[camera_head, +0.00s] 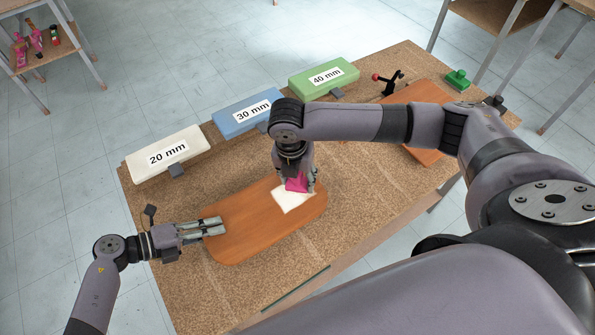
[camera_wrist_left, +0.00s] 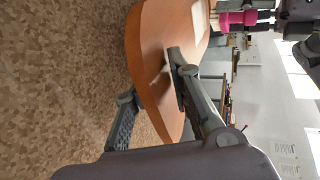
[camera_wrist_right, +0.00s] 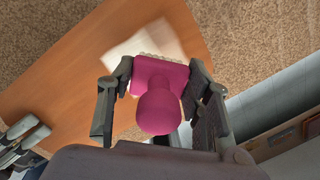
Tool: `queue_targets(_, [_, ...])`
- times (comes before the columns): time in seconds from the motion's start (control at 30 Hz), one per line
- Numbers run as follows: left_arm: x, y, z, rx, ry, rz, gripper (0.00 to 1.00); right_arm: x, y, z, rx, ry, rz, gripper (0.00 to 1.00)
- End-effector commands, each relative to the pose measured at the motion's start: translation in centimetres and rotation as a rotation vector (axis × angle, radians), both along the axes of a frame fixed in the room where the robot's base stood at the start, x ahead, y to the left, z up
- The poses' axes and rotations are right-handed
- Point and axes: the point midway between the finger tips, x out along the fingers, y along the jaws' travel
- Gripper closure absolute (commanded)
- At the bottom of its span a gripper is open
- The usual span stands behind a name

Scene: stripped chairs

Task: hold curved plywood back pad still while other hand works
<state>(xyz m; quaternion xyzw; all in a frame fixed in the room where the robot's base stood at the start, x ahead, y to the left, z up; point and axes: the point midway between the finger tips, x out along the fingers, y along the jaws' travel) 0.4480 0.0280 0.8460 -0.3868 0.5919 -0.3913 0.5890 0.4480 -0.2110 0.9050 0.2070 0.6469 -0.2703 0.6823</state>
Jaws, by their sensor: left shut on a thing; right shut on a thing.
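The curved plywood back pad (camera_head: 255,228) is orange-brown and lies on the cork-like bench top. A white patch (camera_head: 294,200) shows on its right part. My left gripper (camera_head: 220,226) is shut on the pad's left end; in the left wrist view one finger lies over the pad (camera_wrist_left: 165,30) and the other by its edge. My right gripper (camera_head: 298,186) is shut on a pink tool with a round knob (camera_wrist_right: 160,105) and pale bristles. The tool is over the white patch; whether the bristles touch it I cannot tell.
White 20 mm (camera_head: 168,153), blue 30 mm (camera_head: 250,110) and green 40 mm (camera_head: 324,78) blocks line the bench's back edge. A second plywood piece (camera_head: 424,93), a black clamp with a red knob (camera_head: 388,81) and a green brush-like tool (camera_head: 457,79) are at the right.

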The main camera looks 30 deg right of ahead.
Motion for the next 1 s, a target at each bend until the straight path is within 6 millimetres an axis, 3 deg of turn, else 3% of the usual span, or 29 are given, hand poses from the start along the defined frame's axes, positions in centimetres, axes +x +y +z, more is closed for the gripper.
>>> queue_targets(0.17, [-0.1,0.3,-0.5,0.013,0.001,-0.001,1.00,0.0,-0.2,-2.4,-0.001,0.002,-0.003,0.80])
queue_targets(0.2, [-0.1,0.3,-0.5,0.013,0.000,-0.001,1.00,0.1,-0.7,-2.3,-0.001,-0.001,-0.004,0.84])
queue_targets(0.6, [-0.2,0.3,-0.6,0.014,0.001,-0.001,1.00,0.4,-4.3,-2.0,-0.004,-0.001,-0.002,0.85])
queue_targets(1.0, [-0.2,0.3,-0.6,0.014,0.001,-0.002,1.00,0.0,-0.1,-2.4,0.001,0.002,0.002,0.85])
